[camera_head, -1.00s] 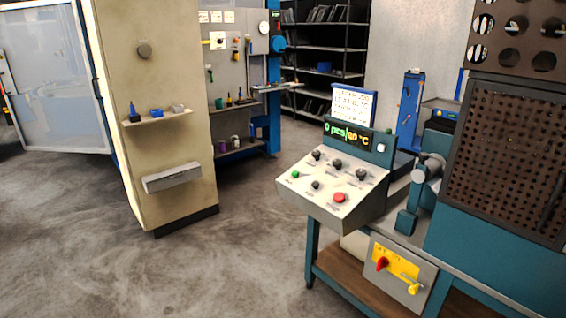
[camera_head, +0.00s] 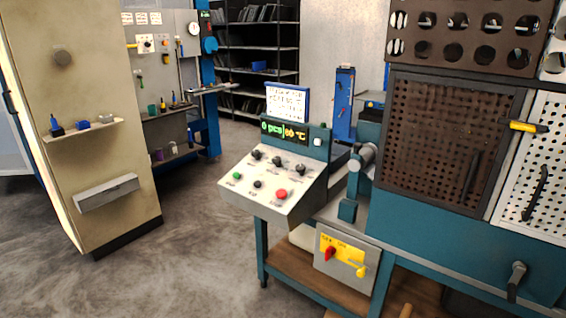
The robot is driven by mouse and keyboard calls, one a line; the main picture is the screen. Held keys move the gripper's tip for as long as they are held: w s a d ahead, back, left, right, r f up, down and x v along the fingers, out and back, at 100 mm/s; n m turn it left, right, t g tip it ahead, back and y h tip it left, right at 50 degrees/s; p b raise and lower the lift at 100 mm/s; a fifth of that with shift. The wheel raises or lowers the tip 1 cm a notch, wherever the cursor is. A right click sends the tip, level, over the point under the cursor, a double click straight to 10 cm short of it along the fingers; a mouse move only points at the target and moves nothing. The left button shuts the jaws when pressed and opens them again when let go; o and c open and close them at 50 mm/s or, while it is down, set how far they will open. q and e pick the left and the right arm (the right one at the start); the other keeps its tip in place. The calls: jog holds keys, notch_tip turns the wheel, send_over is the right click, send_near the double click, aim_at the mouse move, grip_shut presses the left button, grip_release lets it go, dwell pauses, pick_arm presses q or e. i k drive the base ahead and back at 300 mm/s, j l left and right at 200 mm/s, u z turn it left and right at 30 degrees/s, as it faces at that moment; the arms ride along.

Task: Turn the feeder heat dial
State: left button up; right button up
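A sloped grey control panel (camera_head: 245,204) stands on a blue-framed bench near the middle of the head view. It carries three dark knobs in its upper row: a left knob (camera_head: 256,154), a middle knob (camera_head: 277,161) and a right knob (camera_head: 301,170). Their labels are too small to read, so I cannot tell which is the feeder heat dial. Below them are a green button (camera_head: 237,176), a small dark knob (camera_head: 257,184) and a red button (camera_head: 282,194). A display (camera_head: 285,131) above reads "0 pcs" and what looks like 80 °C. Neither gripper is in view.
Below the panel is a switch box (camera_head: 346,262) with a red handle on a yellow plate. A teal machine with a perforated brown guard (camera_head: 450,140) fills the right. A beige cabinet (camera_head: 95,150) stands at left. Open concrete floor (camera_head: 185,245) lies between cabinet and bench.

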aim_at(300, 169)
jog(key=i+j+z, duration=0.35)
jog(key=j+z, duration=0.15)
jog(key=i+j+z, duration=0.25)
jog(key=j+z, duration=0.25)
jog(key=j, duration=0.15)
jog(key=i+j+z, duration=0.1)
jog(key=j+z, duration=0.15)
jog(key=j, duration=0.1)
